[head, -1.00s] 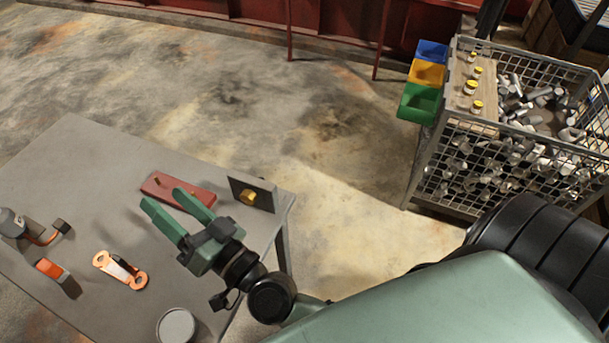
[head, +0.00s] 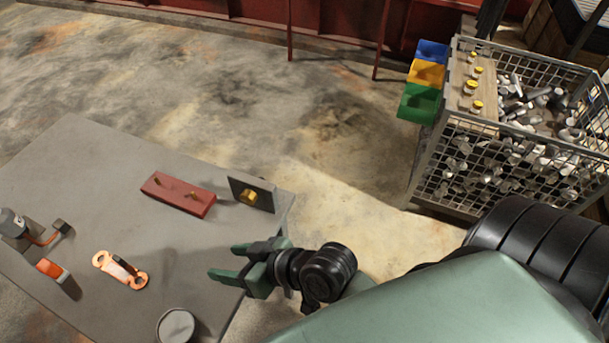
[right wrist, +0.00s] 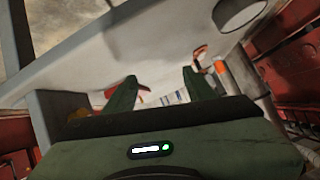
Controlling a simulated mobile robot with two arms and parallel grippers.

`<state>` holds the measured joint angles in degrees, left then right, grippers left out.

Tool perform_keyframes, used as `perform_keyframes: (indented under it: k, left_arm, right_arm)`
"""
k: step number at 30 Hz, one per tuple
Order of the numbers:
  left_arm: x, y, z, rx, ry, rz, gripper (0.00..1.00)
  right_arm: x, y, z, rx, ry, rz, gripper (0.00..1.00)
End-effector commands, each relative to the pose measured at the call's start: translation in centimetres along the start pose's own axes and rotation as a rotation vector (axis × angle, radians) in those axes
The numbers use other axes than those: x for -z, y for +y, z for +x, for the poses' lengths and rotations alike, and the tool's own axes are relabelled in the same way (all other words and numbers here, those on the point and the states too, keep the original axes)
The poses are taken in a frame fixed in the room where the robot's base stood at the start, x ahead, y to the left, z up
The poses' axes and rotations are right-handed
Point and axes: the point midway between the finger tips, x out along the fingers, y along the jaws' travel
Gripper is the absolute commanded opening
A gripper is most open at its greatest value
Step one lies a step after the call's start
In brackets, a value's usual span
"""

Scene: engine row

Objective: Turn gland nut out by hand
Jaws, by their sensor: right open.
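A brass-yellow gland nut (head: 249,197) sits on the face of a dark upright plate (head: 265,195) near the table's right edge in the head view. My right gripper (head: 225,262) is open and empty. It is apart from the nut, on the near side of it by the table's right edge, with its fingers toward the left. In the right wrist view the two green fingers (right wrist: 159,78) are spread with nothing between them. A yellowish patch low at the left there may be the nut, but I cannot tell. My left gripper is not in view.
The grey table (head: 90,180) bears a red block with pegs (head: 178,194), a copper link (head: 120,270), an orange-ended piece (head: 52,269) and a round grey lid (head: 176,326). A wire cage of metal parts (head: 520,130) and colored bins (head: 420,103) stand at the right.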

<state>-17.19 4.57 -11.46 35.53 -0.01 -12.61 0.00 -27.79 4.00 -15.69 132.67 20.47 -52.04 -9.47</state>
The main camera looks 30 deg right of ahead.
Motion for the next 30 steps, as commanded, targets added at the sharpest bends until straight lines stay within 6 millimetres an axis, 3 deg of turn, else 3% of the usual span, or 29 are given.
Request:
perform_keyframes:
  k: [16, 22, 30]
  left_arm:
    - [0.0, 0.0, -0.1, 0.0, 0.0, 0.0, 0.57]
    - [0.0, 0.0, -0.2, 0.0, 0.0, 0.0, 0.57]
    - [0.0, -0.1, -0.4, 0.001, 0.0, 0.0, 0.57]
  right_arm:
    - [-8.1, 6.3, -4.0, -0.211, -0.353, 0.005, 0.55]
    - [-11.5, 8.6, -3.9, -0.272, -0.446, 0.025, 0.55]
    - [-15.8, 10.5, -1.4, -0.297, -0.496, 0.042, 0.55]
